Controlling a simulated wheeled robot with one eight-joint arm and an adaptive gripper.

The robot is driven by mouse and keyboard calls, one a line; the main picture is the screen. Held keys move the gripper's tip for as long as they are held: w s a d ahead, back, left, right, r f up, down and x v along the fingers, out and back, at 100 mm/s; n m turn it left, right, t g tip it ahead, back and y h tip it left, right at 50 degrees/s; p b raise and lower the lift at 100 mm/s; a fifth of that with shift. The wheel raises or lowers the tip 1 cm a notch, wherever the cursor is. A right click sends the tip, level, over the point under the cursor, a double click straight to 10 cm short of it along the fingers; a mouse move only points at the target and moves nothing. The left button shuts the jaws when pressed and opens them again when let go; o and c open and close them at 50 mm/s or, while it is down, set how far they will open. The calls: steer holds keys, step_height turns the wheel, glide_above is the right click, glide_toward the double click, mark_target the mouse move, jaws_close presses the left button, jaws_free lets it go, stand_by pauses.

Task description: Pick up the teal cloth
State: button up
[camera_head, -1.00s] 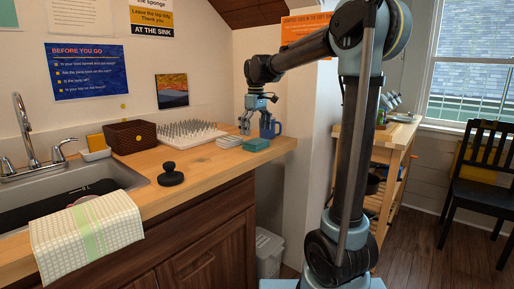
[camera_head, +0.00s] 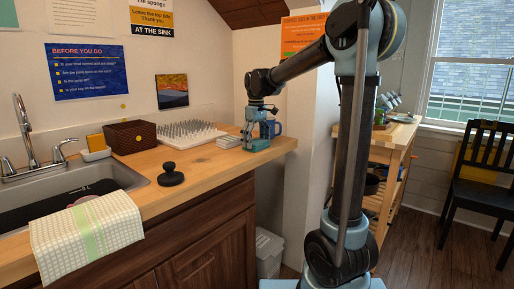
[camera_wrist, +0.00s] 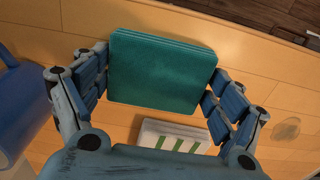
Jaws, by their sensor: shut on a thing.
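The teal cloth (camera_wrist: 162,70) is a folded, stacked rectangle near the right end of the wooden counter. In the wrist view my gripper (camera_wrist: 158,78) has one finger against its left side and one against its right side, shut on it. In the head view my gripper (camera_head: 255,138) is down at the counter top and hides most of the cloth. The cloth appears to be at counter level; I cannot tell whether it is clear of the surface.
A white cloth stack with green stripes (camera_wrist: 172,137) lies close beside the teal cloth. A blue mug (camera_head: 274,129) stands close by, large at the left of the wrist view (camera_wrist: 18,110). A spiked drying rack (camera_head: 185,135) is to the left. The counter's front edge is near.

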mark_target(256, 141)
step_height(256, 141, up, 10)
stand_by(0.7)
steer(key=shift+o, duration=0.4)
